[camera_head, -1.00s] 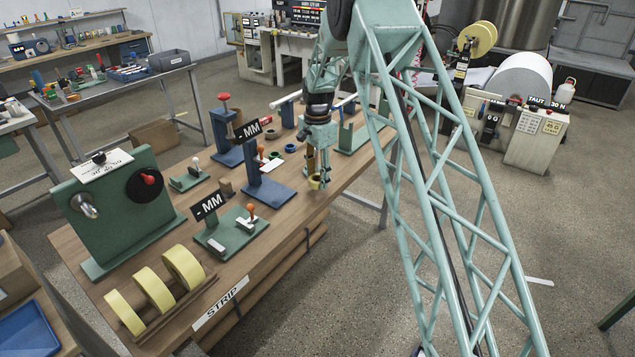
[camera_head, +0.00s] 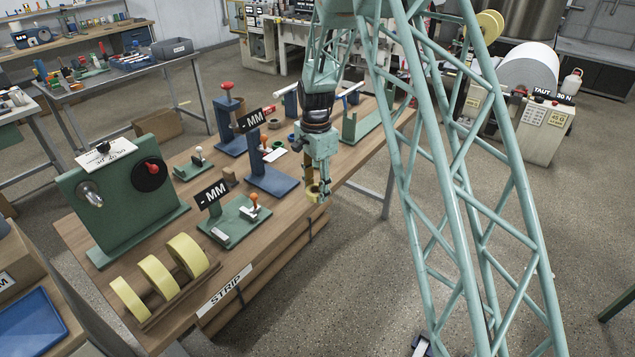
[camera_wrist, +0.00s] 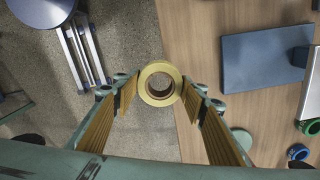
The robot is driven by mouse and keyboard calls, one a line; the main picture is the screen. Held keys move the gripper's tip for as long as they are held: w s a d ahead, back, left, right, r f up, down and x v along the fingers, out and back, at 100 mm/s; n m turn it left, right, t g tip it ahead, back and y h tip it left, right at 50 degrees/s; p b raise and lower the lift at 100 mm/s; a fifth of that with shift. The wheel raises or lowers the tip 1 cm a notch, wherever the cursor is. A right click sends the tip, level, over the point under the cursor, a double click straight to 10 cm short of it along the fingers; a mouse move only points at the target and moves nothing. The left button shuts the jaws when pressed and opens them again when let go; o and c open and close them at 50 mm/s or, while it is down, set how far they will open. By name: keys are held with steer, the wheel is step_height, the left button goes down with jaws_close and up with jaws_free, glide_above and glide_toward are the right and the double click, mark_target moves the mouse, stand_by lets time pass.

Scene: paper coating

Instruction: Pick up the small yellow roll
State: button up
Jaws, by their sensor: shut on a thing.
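The small yellow roll (camera_wrist: 159,83) is a short ring with a brown core. In the wrist view it sits between my two fingertips, one on each side. My gripper (camera_wrist: 160,97) is shut on it. In the head view the small roll (camera_head: 313,190) shows at the tip of my gripper (camera_head: 318,188), which points down near the front edge of the workbench (camera_head: 290,222). From the wrist, the roll overlaps the line between wood and floor. The gap below it cannot be judged well.
Three larger yellow rolls (camera_head: 157,276) stand in a wooden rack at the bench's front left. A blue stand (camera_head: 270,180) and a green stamp base (camera_head: 235,223) are left of my gripper. A green bracket (camera_head: 365,130) stands behind it. Open floor lies to the right.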

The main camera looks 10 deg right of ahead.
steer(key=shift+s+a+r, duration=0.1)
steer(key=shift+s+a, duration=0.1)
steer(key=shift+s, duration=0.3)
steer(key=shift+s+a, duration=0.15)
steer(key=shift+s, duration=0.35)
